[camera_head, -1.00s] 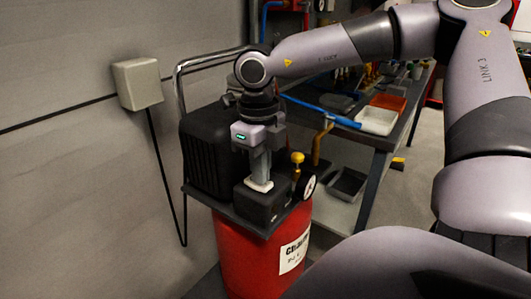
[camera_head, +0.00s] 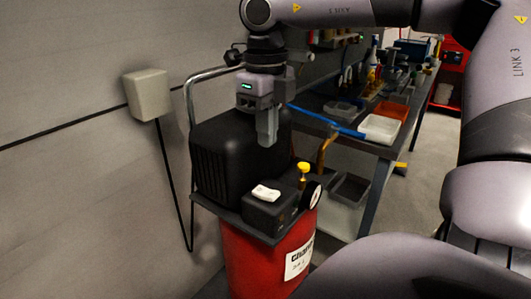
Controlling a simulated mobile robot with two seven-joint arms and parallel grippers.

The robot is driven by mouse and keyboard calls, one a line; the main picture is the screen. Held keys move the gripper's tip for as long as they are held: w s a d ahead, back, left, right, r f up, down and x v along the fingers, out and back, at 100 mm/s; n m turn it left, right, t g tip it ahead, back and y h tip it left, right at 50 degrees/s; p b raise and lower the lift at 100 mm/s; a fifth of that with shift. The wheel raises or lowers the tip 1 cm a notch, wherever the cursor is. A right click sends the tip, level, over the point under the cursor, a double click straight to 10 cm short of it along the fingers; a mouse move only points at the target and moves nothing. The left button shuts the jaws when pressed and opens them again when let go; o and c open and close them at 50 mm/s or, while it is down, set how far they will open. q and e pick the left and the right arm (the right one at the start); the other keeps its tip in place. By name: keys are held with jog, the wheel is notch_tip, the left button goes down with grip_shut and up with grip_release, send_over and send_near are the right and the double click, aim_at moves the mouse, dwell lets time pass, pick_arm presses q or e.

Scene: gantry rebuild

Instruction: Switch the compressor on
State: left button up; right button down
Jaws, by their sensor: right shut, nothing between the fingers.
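The compressor has a red tank (camera_head: 265,262) and a black motor housing (camera_head: 212,165) on top, with a chrome handle behind. A black switch box (camera_head: 268,207) sits at its front, with a white rocker switch (camera_head: 265,192) on top. The rocker looks tilted, but I cannot tell its setting for sure. A yellow knob (camera_head: 304,168) and a round gauge (camera_head: 314,195) are to the right of the box. My right gripper (camera_head: 267,143) points down, shut and empty, above the rocker and clear of it. My left gripper is not in view.
A white wall box (camera_head: 147,94) with a black cable hangs on the left wall. A workbench (camera_head: 345,141) with a white tray (camera_head: 381,129), an orange tray (camera_head: 391,110) and tools stands behind to the right. Grey floor is free at the right.

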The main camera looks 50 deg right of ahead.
aim_at(273, 194)
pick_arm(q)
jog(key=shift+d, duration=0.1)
pick_arm(e)
jog(key=shift+r, duration=1.7)
pick_arm(q)
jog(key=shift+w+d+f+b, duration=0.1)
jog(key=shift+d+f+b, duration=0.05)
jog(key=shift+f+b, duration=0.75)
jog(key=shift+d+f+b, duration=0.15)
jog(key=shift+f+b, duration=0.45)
jog(key=shift+b, duration=0.5)
pick_arm(e)
jog(key=shift+w+a+r+m+g, duration=0.15)
jog(key=shift+m+g, duration=0.1)
jog(key=shift+m, duration=2.75)
jog(key=shift+w+d+f+m+g, duration=0.1)
jog(key=shift+w+m+g, duration=0.1)
jog(key=shift+m, duration=2.8)
jog(key=shift+w+a+r+m+g, duration=0.1)
jog(key=shift+m+g, duration=0.15)
jog(key=shift+m, duration=2.75)
jog(key=f, duration=0.4)
jog(key=s+f, duration=0.1)
jog(key=f, duration=0.4)
jog(key=s+f+b, duration=0.1)
jog(key=f, duration=0.4)
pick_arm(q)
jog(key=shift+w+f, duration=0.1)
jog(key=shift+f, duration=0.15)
